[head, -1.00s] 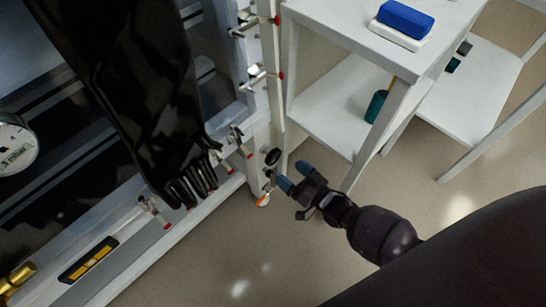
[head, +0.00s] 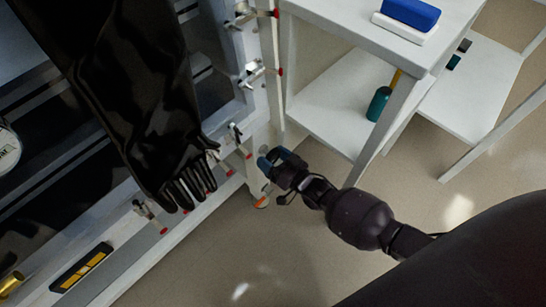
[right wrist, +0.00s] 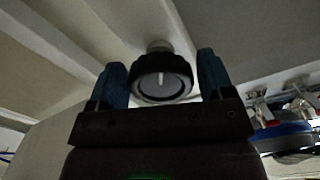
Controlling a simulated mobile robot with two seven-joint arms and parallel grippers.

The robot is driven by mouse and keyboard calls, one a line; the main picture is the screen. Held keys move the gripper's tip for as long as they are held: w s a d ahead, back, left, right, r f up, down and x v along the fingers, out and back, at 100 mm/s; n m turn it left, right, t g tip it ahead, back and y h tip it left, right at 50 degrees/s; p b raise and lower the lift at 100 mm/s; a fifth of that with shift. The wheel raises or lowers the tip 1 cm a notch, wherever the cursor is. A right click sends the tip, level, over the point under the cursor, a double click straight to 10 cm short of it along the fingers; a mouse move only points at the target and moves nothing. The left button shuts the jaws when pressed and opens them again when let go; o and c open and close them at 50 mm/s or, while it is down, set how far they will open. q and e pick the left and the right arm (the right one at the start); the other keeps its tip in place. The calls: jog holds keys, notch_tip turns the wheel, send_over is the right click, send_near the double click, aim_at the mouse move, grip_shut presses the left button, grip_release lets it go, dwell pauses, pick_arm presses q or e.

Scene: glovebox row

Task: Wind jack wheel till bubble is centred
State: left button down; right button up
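The jack wheel (right wrist: 162,78) is a dark round knob with a pale pointer line, seen in the right wrist view. My right gripper (right wrist: 163,80) is open, with one blue finger on each side of the wheel; I cannot tell whether they touch it. In the head view my right gripper (head: 268,162) is at the bench's corner leg and hides the wheel. The level (head: 82,267) is a black bar with yellow parts on the bench's front ledge; its bubble is too small to read. My left gripper does not show.
A black glove (head: 140,110) hangs from the glovebox at the left. Red-tipped clamps (head: 248,75) line the glovebox frame. A white shelf cart (head: 345,100) stands close to the right of the wheel, with a blue block (head: 409,14) on top. The floor in front is clear.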

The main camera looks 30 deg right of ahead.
jog(key=c, duration=0.6)
jog(key=shift+m, duration=0.8)
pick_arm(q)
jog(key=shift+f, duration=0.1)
pick_arm(e)
jog(key=o, duration=0.9)
jog(key=shift+s+d, duration=0.15)
jog(key=shift+s, duration=0.35)
pick_arm(q)
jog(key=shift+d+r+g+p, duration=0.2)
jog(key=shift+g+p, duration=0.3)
jog(key=shift+p, duration=0.6)
pick_arm(e)
jog(key=v, duration=0.9)
jog(key=shift+s+d+r, duration=0.1)
jog(key=shift+s, duration=0.25)
